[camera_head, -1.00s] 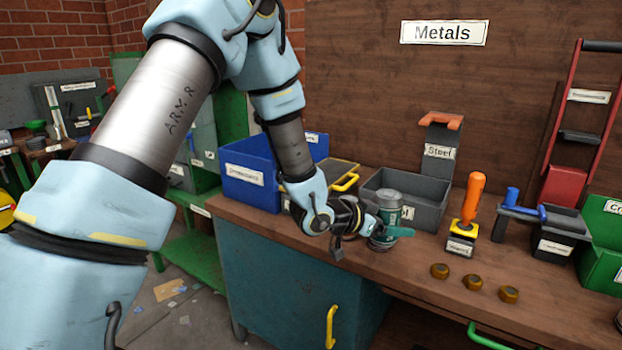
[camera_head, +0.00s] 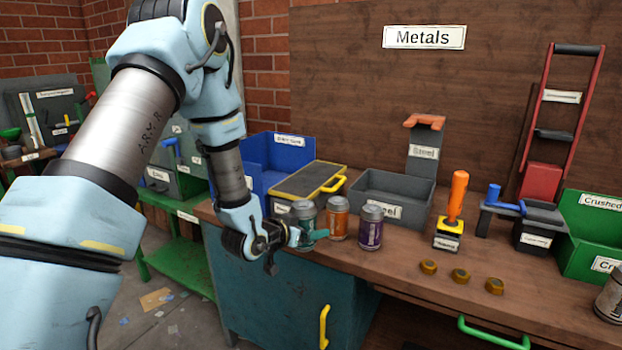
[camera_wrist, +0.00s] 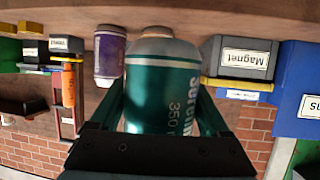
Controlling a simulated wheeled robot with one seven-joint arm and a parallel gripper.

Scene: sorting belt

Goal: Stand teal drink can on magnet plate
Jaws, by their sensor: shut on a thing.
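The teal drink can (camera_head: 306,220) is upright between the fingers of my gripper (camera_head: 297,237), which is shut on it. In the wrist view, the can (camera_wrist: 160,90) fills the middle between both fingers (camera_wrist: 160,115). The magnet plate (camera_head: 322,178) is a dark flat top with yellow edges on a grey box at the back of the bench. Its "Magnet" label shows in the wrist view, on the grey box (camera_wrist: 222,45). The can is in front of this box and hides part of its front. I cannot tell whether the can's base touches the bench.
An orange can (camera_head: 338,218) and a purple can (camera_head: 370,228) stand close to the right of the teal can. A grey bin (camera_head: 395,190) is behind them, and a blue bin (camera_head: 283,155) is left of the plate. The plate's top looks bare.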

